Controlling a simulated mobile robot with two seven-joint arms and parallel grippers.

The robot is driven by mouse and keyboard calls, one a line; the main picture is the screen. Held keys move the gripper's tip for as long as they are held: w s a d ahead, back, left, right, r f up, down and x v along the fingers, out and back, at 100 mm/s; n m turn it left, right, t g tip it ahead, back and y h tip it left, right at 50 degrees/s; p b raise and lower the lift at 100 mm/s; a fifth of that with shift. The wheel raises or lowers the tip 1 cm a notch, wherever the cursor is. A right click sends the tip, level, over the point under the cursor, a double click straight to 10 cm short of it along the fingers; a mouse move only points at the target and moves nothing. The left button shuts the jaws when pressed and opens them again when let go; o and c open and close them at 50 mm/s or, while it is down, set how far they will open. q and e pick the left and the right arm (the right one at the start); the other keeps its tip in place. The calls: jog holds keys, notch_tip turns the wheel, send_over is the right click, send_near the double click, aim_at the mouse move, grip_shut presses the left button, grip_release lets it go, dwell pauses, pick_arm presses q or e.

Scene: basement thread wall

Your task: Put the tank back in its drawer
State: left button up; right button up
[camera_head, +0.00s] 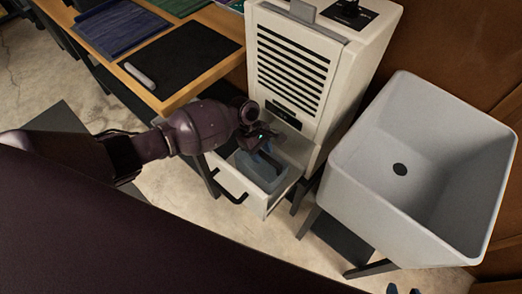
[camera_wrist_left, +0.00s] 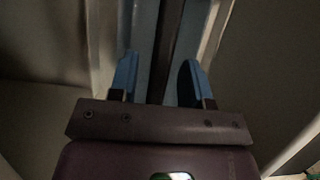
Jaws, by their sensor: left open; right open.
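The grey-blue tank (camera_head: 262,174) sits inside the pulled-out white drawer (camera_head: 256,206) at the bottom of the white slatted appliance (camera_head: 295,62). The drawer has a dark bar handle (camera_head: 231,192) on its front. My left gripper (camera_head: 268,156) is over the tank, partly hiding its top. In the left wrist view the blue fingers of my left gripper (camera_wrist_left: 158,82) are apart, with a blue-grey strip, seemingly part of the tank, between and beyond them. I cannot tell whether they touch it. The fingertips of my right gripper (camera_head: 404,289) show apart at the bottom edge, with nothing seen between them.
A large grey sink (camera_head: 350,180) stands right of the appliance. A wooden table (camera_head: 207,78) with a black mat (camera_head: 184,58) and a pale grey rounded object (camera_head: 140,76) is at the upper left. Bare floor shows in front of the drawer.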

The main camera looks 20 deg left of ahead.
pick_arm(q)
jog(key=p+v, duration=0.2)
jog(key=v, duration=0.5)
jog(key=shift+r, duration=0.4)
jog(key=s+p+v, duration=0.1)
jog(key=p+v, duration=0.1)
jog(key=v, duration=0.2)
jog(key=s+d+m+t, duration=0.1)
jog(key=s+m+t, duration=0.2)
jog(key=s, duration=0.2)
jog(key=s+d+m+t, duration=0.1)
jog(key=s+m+t, duration=0.2)
jog(key=s, duration=0.2)
jog(key=s+d+m+t, duration=0.1)
jog(key=s+m+t, duration=0.2)
jog(key=s, duration=0.2)
jog(key=shift+d+f+m+h, duration=0.25)
jog(key=shift+d+m+h, duration=0.05)
jog(key=shift+d+m, duration=0.1)
jog(key=s+a+m+t+y, duration=0.3)
jog(key=s+a+m+y, duration=0.2)
jog(key=s+a, duration=0.4)
jog(key=s, duration=0.3)
jog(key=shift+a+r, duration=0.25)
jog(key=shift+a, duration=0.05)
jog(key=shift+s, duration=0.15)
